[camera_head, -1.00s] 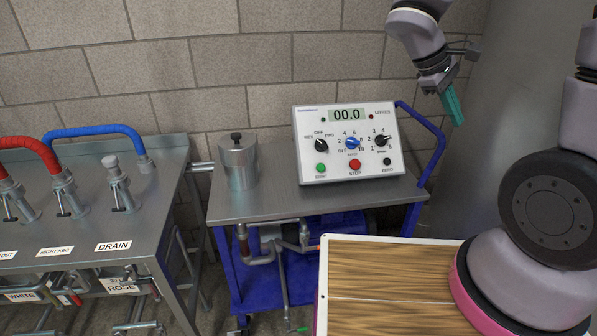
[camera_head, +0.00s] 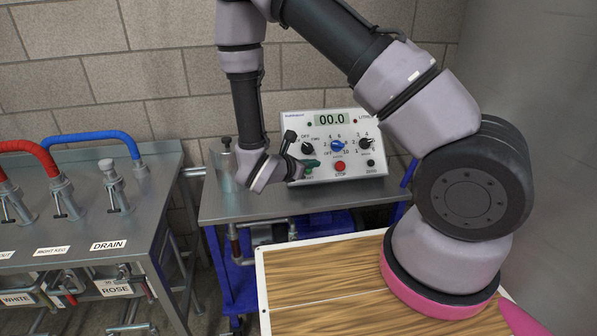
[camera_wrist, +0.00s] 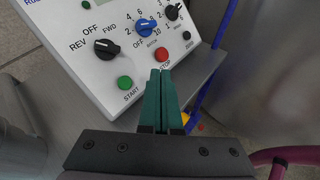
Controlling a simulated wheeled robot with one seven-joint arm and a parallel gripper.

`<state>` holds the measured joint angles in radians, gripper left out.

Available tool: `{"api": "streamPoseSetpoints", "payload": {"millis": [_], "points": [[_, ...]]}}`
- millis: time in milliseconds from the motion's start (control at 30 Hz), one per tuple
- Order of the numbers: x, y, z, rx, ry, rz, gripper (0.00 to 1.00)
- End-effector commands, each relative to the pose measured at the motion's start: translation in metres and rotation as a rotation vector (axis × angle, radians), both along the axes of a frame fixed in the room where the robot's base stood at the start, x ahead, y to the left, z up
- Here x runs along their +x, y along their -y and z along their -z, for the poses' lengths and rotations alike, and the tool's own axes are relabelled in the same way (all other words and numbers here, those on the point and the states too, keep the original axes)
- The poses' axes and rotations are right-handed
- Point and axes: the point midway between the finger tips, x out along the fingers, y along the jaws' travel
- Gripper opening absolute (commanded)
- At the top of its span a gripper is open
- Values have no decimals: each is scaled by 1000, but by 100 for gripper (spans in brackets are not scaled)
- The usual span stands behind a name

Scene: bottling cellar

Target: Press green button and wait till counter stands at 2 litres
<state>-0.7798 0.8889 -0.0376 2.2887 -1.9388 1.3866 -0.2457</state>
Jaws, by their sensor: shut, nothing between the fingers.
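The grey-white control box (camera_head: 292,128) stands on the trolley, its display (camera_head: 333,119) reading 00.0 litres. The green START button (camera_wrist: 124,82) shows in the wrist view; in the head view my gripper hides it. The red STOP button (camera_head: 340,167) is to its right and also shows in the wrist view (camera_wrist: 162,55). My gripper (camera_head: 313,164) is shut and empty in front of the panel's lower left. In the wrist view its teal fingertips (camera_wrist: 160,72) lie right of the green button, just below the red one. I see no contact with either button.
Above the buttons are a black REV/OFF/FWD knob (camera_wrist: 106,49), a blue knob (camera_head: 338,146) and another black knob (camera_head: 366,144). A bench with hoses and a DRAIN label (camera_head: 108,245) is at left.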

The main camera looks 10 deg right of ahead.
Motion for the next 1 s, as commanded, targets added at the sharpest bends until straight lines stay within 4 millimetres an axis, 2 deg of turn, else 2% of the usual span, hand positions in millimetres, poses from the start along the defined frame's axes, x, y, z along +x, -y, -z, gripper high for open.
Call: {"api": "streamPoseSetpoints", "payload": {"millis": [467,1000], "points": [[5,-1,5,-2,-1,-3,0],[55,0,50,-1,0,-1,0]]}}
